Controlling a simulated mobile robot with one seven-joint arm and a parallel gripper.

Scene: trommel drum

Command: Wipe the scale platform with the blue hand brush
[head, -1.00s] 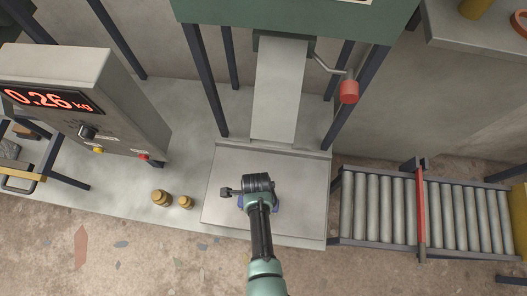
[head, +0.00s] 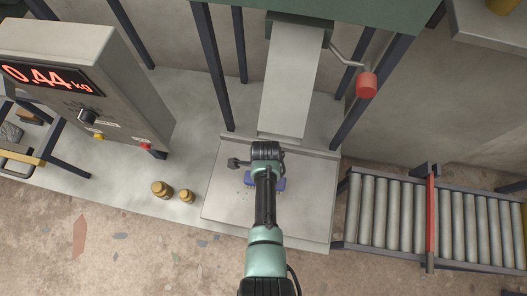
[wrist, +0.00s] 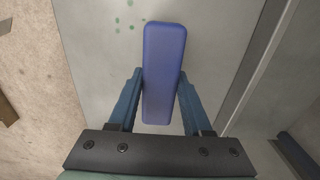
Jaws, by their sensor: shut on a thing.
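The blue hand brush (wrist: 164,60) is held between the two fingers of my gripper (wrist: 160,82) in the wrist view. In the head view the brush (head: 280,184) shows only at its ends, beside my wrist, over the middle of the scale platform (head: 305,215). My arm hides the rest of it and my fingertips there. The platform is a flat grey metal plate below the chute. Small specks (head: 244,194) lie on it left of the brush; greenish specks (wrist: 124,24) also show in the wrist view. I cannot see the brush's underside.
The scale display (head: 50,78) at left reads 0.44 kg. Two brass weights (head: 161,189) (head: 187,196) stand left of the platform. A grey chute (head: 290,85) and a red-handled crank (head: 366,84) are above it. A roller conveyor (head: 390,215) stands at right.

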